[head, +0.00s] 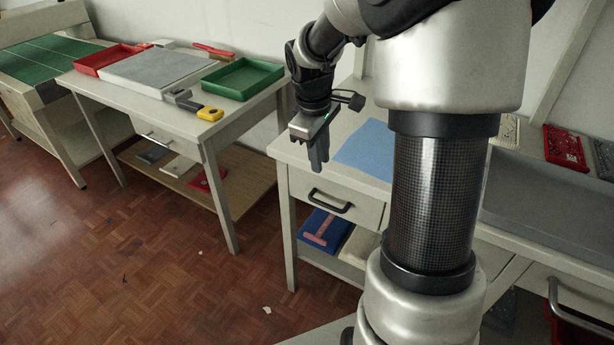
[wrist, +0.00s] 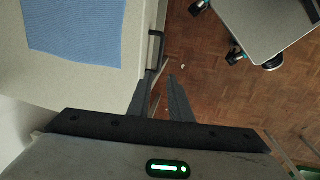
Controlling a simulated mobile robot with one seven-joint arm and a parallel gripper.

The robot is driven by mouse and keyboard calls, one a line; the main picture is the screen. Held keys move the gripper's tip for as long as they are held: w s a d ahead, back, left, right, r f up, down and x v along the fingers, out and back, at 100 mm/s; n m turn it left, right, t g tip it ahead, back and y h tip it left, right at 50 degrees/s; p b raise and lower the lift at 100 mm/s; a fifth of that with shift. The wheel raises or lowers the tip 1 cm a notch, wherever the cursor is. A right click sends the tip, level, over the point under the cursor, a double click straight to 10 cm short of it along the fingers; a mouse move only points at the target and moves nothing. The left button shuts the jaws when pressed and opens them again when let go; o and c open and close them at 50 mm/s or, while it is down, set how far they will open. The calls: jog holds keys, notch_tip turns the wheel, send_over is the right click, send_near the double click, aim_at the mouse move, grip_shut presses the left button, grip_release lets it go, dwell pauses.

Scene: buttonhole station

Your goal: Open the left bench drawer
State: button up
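The left bench drawer (head: 366,213) is a pale front under the top of the bench, and it looks shut. Its dark bar handle (head: 331,201) runs across the front. The handle also shows edge-on in the wrist view (wrist: 156,50), just beyond the tip of my left-hand finger. My gripper (head: 318,168) points down over the front left edge of the bench, above the handle. In the wrist view my gripper (wrist: 162,76) has a gap between its two fingers and nothing in it. I cannot tell the exact distance from fingertips to handle.
A blue cloth (head: 368,148) lies on the bench top. To the left, another table (head: 253,103) carries a green tray (head: 242,79), a red tray (head: 108,60) and a yellow-ended tool (head: 210,114). Parquet floor between is mostly clear.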

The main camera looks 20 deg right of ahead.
aim_at(324, 203)
jog(key=f+b, duration=0.1)
jog(key=f, duration=0.4)
jog(key=w+d+f+b, duration=0.1)
jog(key=f, duration=0.5)
jog(key=d+f+b, duration=0.1)
jog(key=f+b, duration=0.1)
jog(key=f, duration=0.3)
jog(key=shift+w+d+f, duration=0.15)
jog(key=shift+w+d, duration=0.05)
jog(key=shift+w, duration=0.2)
grip_shut()
